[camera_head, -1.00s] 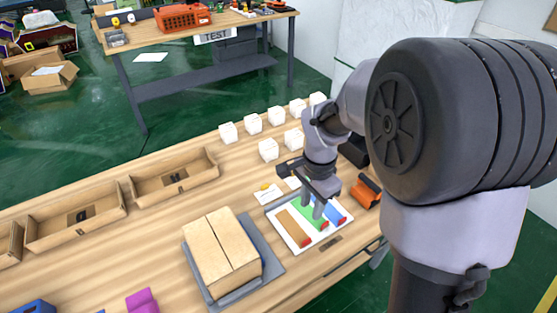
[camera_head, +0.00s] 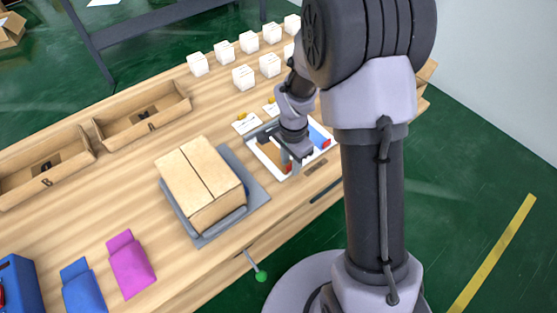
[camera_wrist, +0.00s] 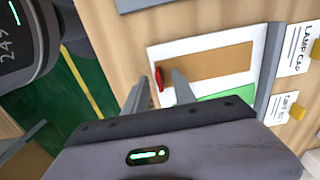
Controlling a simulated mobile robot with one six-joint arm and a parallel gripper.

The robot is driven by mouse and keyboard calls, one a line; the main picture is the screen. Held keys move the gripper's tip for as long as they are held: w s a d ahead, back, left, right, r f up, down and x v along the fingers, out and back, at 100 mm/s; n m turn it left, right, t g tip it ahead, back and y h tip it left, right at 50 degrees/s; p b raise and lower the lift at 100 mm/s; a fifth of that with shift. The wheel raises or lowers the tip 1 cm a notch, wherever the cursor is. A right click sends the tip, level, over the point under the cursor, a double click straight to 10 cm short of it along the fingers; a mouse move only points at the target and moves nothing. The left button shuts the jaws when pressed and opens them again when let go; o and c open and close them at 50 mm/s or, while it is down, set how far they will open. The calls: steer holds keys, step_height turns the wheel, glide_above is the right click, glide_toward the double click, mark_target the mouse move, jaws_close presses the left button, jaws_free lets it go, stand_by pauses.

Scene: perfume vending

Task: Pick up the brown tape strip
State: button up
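The brown tape strip (camera_wrist: 215,64) lies flat on a white tray (camera_wrist: 168,50), with a red piece (camera_wrist: 158,79) at its near end. In the head view the strip (camera_head: 270,152) is partly hidden by my gripper (camera_head: 291,166). My gripper (camera_wrist: 161,76) is open in the wrist view, its two fingers apart and pointing down at the strip's red end. The red end shows between the fingertips; I cannot tell whether they touch anything. The green strip (camera_wrist: 230,93) lies beside the brown one.
A blue strip (camera_head: 319,136) lies at the tray's right. A cardboard box (camera_head: 198,180) sits on a grey plate left of the tray. Small labelled cards (camera_head: 246,123) lie behind it.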

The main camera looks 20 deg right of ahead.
steer(key=shift+r, duration=0.15)
jaws_close()
